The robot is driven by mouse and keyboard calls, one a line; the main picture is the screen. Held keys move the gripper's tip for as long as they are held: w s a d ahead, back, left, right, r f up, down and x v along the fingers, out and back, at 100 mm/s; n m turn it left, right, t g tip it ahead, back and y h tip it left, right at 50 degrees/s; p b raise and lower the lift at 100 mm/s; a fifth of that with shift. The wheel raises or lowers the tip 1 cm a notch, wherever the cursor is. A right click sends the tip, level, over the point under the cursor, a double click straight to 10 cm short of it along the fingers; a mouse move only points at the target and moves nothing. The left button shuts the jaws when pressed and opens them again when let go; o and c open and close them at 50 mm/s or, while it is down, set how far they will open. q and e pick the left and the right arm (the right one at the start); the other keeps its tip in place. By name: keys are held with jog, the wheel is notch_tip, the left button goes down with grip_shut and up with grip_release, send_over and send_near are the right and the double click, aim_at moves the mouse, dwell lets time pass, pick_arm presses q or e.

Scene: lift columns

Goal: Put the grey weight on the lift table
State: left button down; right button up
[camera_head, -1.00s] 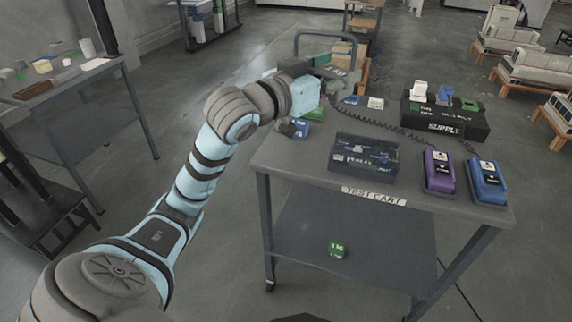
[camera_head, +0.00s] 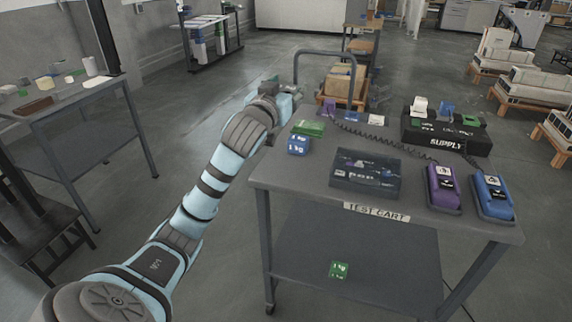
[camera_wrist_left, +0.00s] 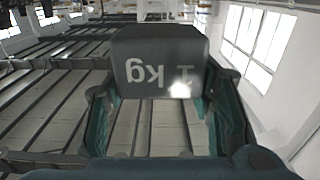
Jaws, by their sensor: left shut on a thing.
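My left gripper (camera_wrist_left: 163,112) is shut on the grey weight (camera_wrist_left: 160,62), a dark grey block marked "1 kg". In the left wrist view the lettering is upside down, and the weight sits between the two green fingers. In the head view the left gripper (camera_head: 279,88) is just off the far left corner of the test cart, mostly hidden behind my own wrist. The grey weight cannot be made out there. I cannot clearly identify the lift table in either view. My right gripper is not in view.
The test cart (camera_head: 270,172) holds a blue 1 kg weight (camera_head: 299,145), a green block (camera_head: 309,128), a dark clear-lidded case (camera_head: 365,176), a supply box (camera_head: 447,137) and two handheld devices. A green weight (camera_head: 339,269) lies on its lower shelf. Open floor separates the left workbench (camera_head: 75,91).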

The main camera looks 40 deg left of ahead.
pick_arm(q)
notch_tip(320, 180, down, 14)
jog(key=b, duration=0.6)
jog(key=shift+f, duration=0.85)
jog(key=shift+d+f+b, duration=0.1)
jog(key=shift+f+b, duration=0.6)
jog(key=shift+f, duration=1.1)
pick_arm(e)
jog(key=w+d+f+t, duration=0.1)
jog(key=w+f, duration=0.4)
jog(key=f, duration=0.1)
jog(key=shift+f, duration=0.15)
pick_arm(q)
jog(key=shift+f, duration=0.1)
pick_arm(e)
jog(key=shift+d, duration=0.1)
pick_arm(q)
jog(key=c, duration=0.7)
grip_release()
jog(key=shift+s, duration=0.1)
jog(key=shift+f, duration=0.1)
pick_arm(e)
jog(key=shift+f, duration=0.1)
